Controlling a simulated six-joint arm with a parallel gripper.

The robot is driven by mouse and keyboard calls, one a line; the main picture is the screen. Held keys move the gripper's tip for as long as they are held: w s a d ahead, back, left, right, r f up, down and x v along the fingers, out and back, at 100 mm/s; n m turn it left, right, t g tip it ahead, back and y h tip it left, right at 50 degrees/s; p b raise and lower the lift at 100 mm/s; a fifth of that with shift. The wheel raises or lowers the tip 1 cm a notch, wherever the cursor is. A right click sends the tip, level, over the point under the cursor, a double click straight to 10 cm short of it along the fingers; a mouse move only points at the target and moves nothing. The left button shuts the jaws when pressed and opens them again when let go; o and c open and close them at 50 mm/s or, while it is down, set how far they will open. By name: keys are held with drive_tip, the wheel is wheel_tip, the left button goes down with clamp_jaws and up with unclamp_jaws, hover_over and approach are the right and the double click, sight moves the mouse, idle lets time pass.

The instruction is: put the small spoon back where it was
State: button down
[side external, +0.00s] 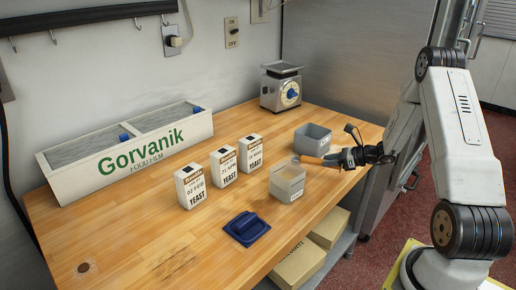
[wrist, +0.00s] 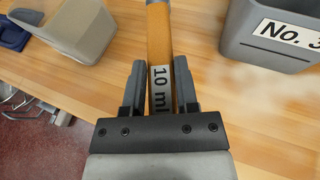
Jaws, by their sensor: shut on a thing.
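My gripper (side external: 346,158) is shut on the handle of a small spoon (side external: 318,161). In the wrist view the spoon (wrist: 159,35) has a wooden-brown handle with a white "10 ml" label between the fingers of my gripper (wrist: 160,78).
Three yeast packs (side external: 223,167) stand left of the bins. A blue lid-like piece (side external: 247,228) lies at the front edge of the wooden bench (side external: 130,235). A Gorvanik film box (side external: 125,160) and a scale (side external: 281,90) stand along the wall. The front left bench is clear.

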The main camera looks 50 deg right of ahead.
sight(333, 168)
drive_tip(key=shift+f, duration=0.95)
drive_tip(key=shift+f, duration=0.65)
drive_tip(key=shift+c, duration=1.4)
unclamp_jaws()
drive_tip(key=shift+v, duration=0.85)
drive_tip(key=v, duration=0.3)
drive_tip(key=shift+s+d+r, duration=0.15)
drive_tip(key=shift+s, duration=0.1)
wheel_tip(333, 168, up, 7)
